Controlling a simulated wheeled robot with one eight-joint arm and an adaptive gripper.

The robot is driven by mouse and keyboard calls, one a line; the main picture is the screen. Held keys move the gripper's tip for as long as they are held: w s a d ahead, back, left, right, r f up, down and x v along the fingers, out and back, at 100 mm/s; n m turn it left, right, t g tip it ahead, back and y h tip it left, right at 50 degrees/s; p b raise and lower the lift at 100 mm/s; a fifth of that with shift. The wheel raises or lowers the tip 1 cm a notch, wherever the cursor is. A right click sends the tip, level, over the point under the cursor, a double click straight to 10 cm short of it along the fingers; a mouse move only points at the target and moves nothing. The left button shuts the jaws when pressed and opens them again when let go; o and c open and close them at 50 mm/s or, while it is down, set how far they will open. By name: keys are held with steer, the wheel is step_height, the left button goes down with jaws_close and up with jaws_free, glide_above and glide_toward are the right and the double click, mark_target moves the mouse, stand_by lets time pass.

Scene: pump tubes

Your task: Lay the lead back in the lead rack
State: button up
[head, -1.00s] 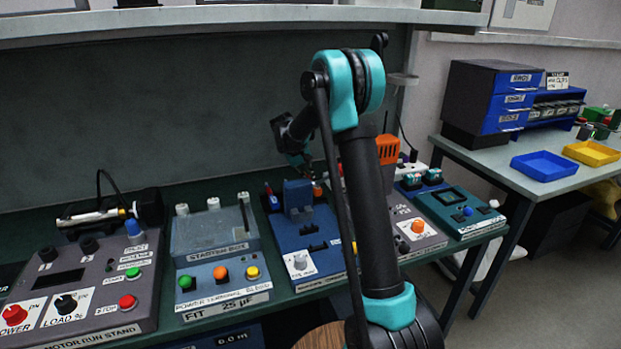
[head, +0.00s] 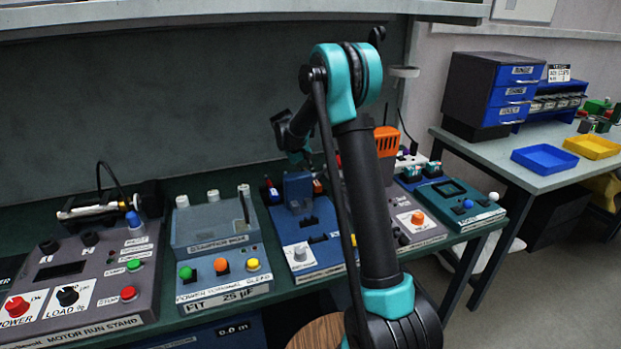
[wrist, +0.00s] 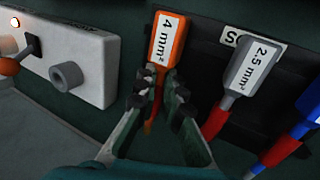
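In the wrist view, an orange lead (wrist: 167,42) labelled "4 mm²" has its neck between the fingertips of my gripper (wrist: 160,88). The fingers sit close on both sides of it, and its red-orange cable runs down between them. The dark lead rack (wrist: 210,62) is behind and to the right, its label partly covered. A grey lead (wrist: 246,68) labelled "2.5 mm²" and a blue lead (wrist: 308,108) are at the rack, to the right of my gripper. I cannot tell whether the orange lead touches the rack. In the head view the fingertips are hidden.
In the wrist view, a pale block (wrist: 75,50) with a grey knob stands close on the left. In the head view, a motor run stand (head: 85,265), a starter box (head: 213,225) and a blue unit (head: 315,250) line the bench. Blue (head: 545,158) and yellow (head: 592,147) trays are at right.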

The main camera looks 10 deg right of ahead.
steer(key=o, duration=0.5)
